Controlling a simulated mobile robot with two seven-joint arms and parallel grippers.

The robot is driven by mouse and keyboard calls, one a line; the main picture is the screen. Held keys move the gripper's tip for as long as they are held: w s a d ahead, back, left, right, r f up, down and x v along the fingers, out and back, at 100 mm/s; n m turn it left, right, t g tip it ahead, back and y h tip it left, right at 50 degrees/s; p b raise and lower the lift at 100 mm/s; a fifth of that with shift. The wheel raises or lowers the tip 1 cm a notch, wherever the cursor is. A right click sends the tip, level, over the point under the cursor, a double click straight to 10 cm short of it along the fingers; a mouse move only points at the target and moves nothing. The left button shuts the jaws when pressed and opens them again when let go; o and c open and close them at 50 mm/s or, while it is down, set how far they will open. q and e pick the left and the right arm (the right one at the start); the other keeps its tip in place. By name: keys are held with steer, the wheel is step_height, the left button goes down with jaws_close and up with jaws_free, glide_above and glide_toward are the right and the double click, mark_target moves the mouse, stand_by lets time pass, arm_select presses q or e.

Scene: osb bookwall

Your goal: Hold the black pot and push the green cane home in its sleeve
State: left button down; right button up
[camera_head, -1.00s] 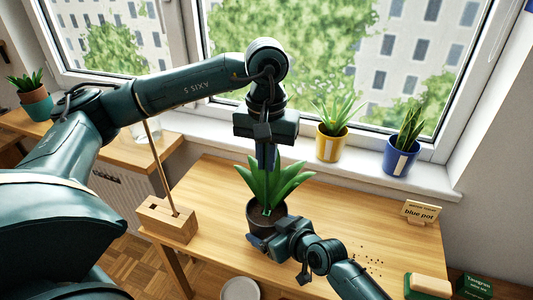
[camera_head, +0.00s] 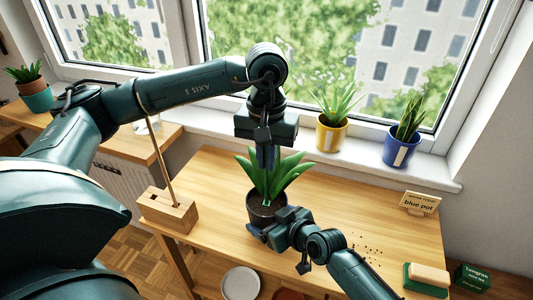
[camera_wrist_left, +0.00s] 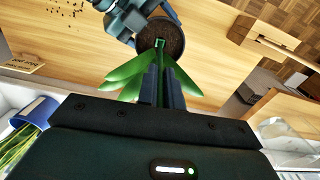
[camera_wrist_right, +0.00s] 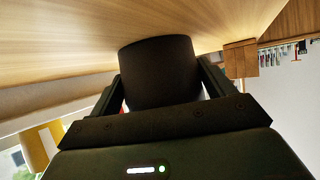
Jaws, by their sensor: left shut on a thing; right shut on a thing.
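The black pot (camera_head: 255,208) with dark soil and a broad-leaved green plant (camera_head: 280,175) stands on the wooden table. My right gripper (camera_head: 262,232) is shut on its near side; the right wrist view shows the pot wall (camera_wrist_right: 158,70) between the fingers. A small square green sleeve (camera_wrist_left: 159,43) stands in the soil. My left gripper (camera_head: 267,160) is above the pot, pointing down, its fingers closed together. A thin green length, apparently the cane (camera_wrist_left: 161,62), runs from these fingers to the sleeve. How deep it sits is unclear. Leaves surround the fingers.
A wooden block (camera_head: 165,212) holding a tall brown stick stands left. A yellow pot (camera_head: 331,136) and a blue pot (camera_head: 400,152) stand on the sill. A "blue pot" sign (camera_head: 419,204) and a sponge-like block (camera_head: 428,276) are right. The table between is mostly clear.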

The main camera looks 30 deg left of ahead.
arm_select(q)
steer(key=shift+f, duration=0.55)
steer(key=c, duration=1.5)
jaws_free()
steer(key=shift+r, duration=0.1)
step_height(320, 180, up, 12)
steer(key=shift+f, duration=0.1)
arm_select(e)
steer(key=o, duration=0.7)
steer(key=shift+d, duration=0.1)
